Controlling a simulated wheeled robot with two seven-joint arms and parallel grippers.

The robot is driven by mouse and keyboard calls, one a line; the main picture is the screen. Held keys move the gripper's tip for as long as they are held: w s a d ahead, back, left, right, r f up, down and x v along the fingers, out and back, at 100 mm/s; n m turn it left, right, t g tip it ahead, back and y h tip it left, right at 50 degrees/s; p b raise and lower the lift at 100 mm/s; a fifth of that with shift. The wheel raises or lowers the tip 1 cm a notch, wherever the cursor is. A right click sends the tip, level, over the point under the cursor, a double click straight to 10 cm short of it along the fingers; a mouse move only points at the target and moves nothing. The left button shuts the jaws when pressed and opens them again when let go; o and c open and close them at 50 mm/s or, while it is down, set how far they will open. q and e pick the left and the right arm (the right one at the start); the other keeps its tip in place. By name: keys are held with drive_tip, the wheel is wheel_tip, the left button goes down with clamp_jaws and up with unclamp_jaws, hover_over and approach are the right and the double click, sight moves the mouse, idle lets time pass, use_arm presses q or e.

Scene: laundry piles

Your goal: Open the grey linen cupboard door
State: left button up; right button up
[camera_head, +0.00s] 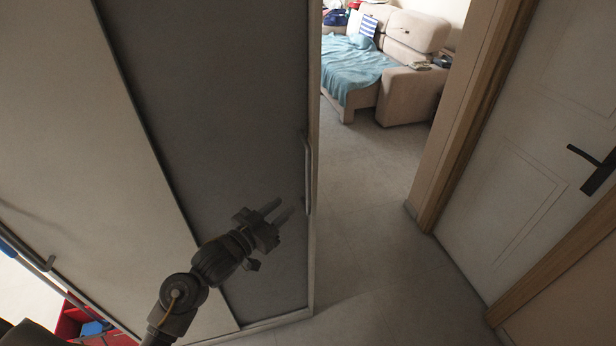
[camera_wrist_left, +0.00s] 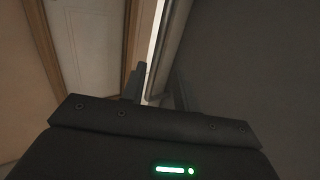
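The grey cupboard door (camera_head: 240,90) fills the middle of the head view, with a pale frame along its right edge. It looks closed. Its slim vertical handle (camera_head: 307,178) is near that right edge. My left gripper (camera_head: 281,207) is in front of the door, just left of the handle's lower part, with its fingers pointing toward it. The two fingers are apart with a gap between them, and nothing shows held. In the left wrist view the fingers (camera_wrist_left: 158,88) also stand apart near the pale door edge. Contact with the handle cannot be told. My right gripper is out of view.
A white door (camera_head: 545,150) with a black lever handle and wooden frame stands at the right. Floor (camera_head: 375,230) between it and the cupboard is clear. A beige sofa (camera_head: 410,95) with a blue cover is beyond. A red crate (camera_head: 72,322) is at bottom left.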

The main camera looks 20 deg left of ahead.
sight(308, 185)
use_arm(q)
drive_tip(key=p+x, duration=0.1)
drive_tip(key=x, duration=0.2)
drive_tip(key=r+p+x, duration=0.1)
drive_tip(key=x, duration=0.3)
drive_tip(key=p+x, duration=0.1)
drive_tip(key=x, duration=0.2)
drive_tip(key=shift+w+d+r, duration=0.15)
drive_tip(key=shift+w+d, duration=0.1)
drive_tip(key=shift+w, duration=0.05)
clamp_jaws()
